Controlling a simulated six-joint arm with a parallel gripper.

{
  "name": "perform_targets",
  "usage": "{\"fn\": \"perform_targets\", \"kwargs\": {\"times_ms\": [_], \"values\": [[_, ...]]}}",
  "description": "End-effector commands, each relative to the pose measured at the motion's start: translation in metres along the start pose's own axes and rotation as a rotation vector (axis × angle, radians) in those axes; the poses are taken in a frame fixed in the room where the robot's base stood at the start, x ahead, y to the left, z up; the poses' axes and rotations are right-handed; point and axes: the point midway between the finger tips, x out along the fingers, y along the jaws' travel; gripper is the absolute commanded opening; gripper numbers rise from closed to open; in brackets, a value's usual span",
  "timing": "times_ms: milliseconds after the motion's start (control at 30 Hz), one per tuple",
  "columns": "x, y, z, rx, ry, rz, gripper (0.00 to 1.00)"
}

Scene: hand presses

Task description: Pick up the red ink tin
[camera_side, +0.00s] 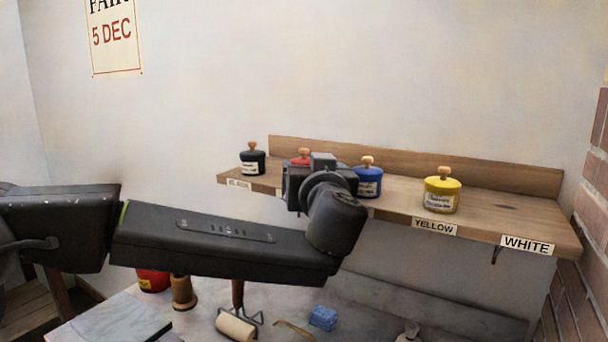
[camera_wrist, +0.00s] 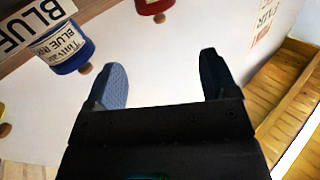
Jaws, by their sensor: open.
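The red ink tin (camera_side: 300,158) stands on the wall shelf between the black and blue tins. In the side view my gripper and wrist hide most of it, leaving its wooden knob and a bit of red. In the wrist view part of the red tin (camera_wrist: 152,6) shows at the top edge, beyond my fingertips. My gripper (camera_wrist: 162,75) is open, with only pale wall between its fingers, and holds nothing. In the side view my gripper (camera_side: 322,178) is in front of the shelf; its fingers are hard to make out.
The shelf (camera_side: 520,212) also holds a black tin (camera_side: 252,163), a blue tin (camera_side: 368,183) close to my gripper and a yellow tin (camera_side: 442,196). Its right end is bare. Below, the table has a red container (camera_side: 153,281), a roller (camera_side: 236,327) and a blue sponge (camera_side: 323,318).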

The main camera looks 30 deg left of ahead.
Motion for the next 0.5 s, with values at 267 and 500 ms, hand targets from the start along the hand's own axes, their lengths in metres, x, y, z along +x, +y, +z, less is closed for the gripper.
{"fn": "perform_targets", "kwargs": {"times_ms": [267,500], "values": [[0.034,-0.001,0.004,0.013,-0.009,-0.029,0.79],[0.075,-0.001,0.005,0.012,-0.009,-0.027,0.79]]}}
